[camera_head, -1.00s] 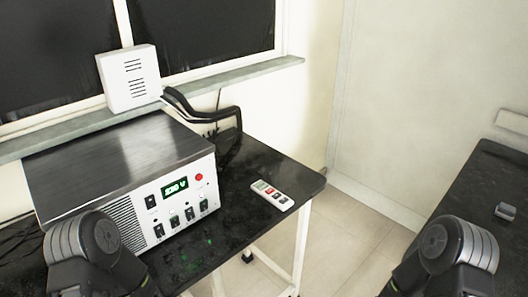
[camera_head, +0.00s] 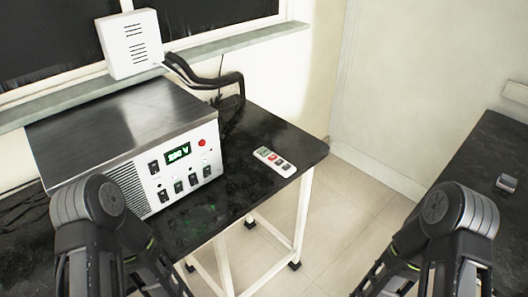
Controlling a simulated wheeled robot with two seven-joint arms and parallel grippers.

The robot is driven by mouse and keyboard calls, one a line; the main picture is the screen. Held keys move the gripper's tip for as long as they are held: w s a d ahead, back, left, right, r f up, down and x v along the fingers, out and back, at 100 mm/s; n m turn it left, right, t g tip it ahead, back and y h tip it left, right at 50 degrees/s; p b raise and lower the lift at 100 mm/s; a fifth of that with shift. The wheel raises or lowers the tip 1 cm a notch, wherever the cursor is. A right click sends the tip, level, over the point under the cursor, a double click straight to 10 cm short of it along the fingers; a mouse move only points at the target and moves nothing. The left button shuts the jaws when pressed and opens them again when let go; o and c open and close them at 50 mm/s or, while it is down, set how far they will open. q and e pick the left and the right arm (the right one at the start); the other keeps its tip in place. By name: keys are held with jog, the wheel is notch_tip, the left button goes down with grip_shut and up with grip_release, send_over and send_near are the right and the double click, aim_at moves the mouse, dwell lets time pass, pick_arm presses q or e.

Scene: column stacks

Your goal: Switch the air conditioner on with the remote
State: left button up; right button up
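A small white remote (camera_head: 274,161) with a red button and dark buttons lies flat on the black tabletop, near the table's right corner. No air conditioner can be made out with certainty; a white slotted box (camera_head: 130,44) stands on the window sill. My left arm shows at the lower left in front of the metal power box, and my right arm at the lower right over the floor. Both arms are well apart from the remote. The fingertips of both grippers are out of the picture.
A metal power box (camera_head: 98,118) with a green display, a red button and several switches fills the left of the black table (camera_head: 238,190). Black cables (camera_head: 210,80) run behind it. Another dark table (camera_head: 490,160) with a small grey block (camera_head: 506,183) stands at the right. Open floor lies between.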

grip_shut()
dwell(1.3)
